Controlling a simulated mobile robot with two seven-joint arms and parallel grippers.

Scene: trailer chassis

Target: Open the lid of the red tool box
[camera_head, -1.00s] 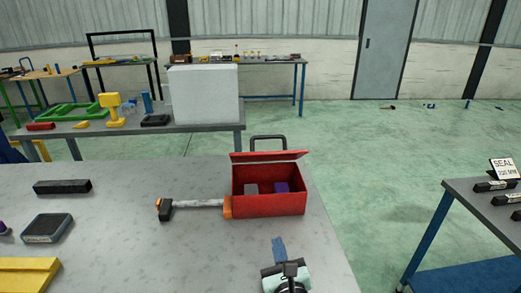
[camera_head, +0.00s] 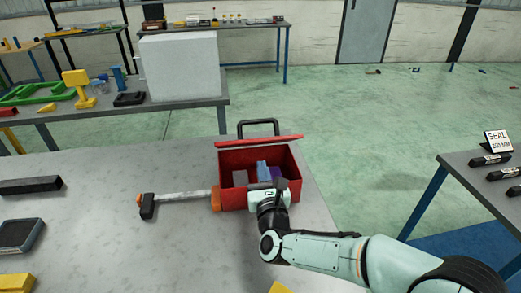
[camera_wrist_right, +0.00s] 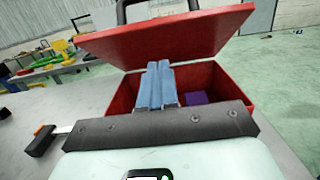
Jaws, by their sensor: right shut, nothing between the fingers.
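The red tool box (camera_head: 284,190) stands on the grey table with its inside showing. Its red lid (camera_head: 258,142) is raised along the back side; in the right wrist view the lid (camera_wrist_right: 185,38) slants up behind my fingers. A black handle (camera_head: 257,122) rises behind the lid. My right gripper (camera_head: 263,168) is over the front of the box, its two blue fingers together and empty. In the right wrist view the fingers (camera_wrist_right: 157,85) point at the opening, below the lid; contact with the lid cannot be told. My left gripper is out of view.
A hammer (camera_head: 180,197) lies left of the box, its orange grip end close to the box wall. A purple block (camera_wrist_right: 196,99) is inside the box, and a grey one (camera_head: 240,177) too. A black bar (camera_head: 30,185) lies at the far left.

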